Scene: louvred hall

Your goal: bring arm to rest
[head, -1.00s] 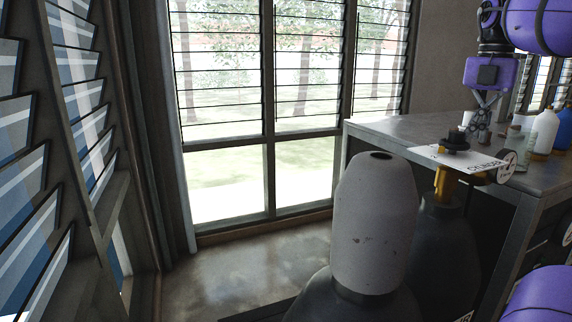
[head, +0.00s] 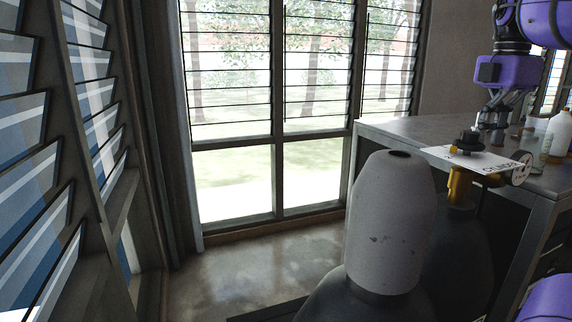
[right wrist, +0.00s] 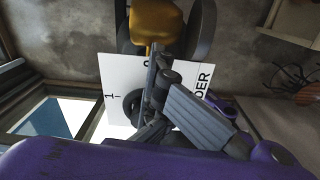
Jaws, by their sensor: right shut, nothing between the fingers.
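My right arm comes in at the upper right of the head view, with purple links and a dark grey gripper (head: 492,122) hanging down. The gripper is shut and empty. It shows beyond the white card on the gas cylinder valve, in front of the bench's things. In the right wrist view, the grey fingers (right wrist: 150,105) lie across the picture in front of the white card (right wrist: 118,75); I cannot tell whether they touch it. My left gripper is not in view.
A grey-white capped cylinder (head: 390,225) stands in front, beside a dark cylinder (head: 460,250) with a brass valve (head: 459,185) and the card. Behind is a bench (head: 425,133) with bottles, including a white one (head: 557,133). The floor (head: 250,265) by the louvred windows is clear.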

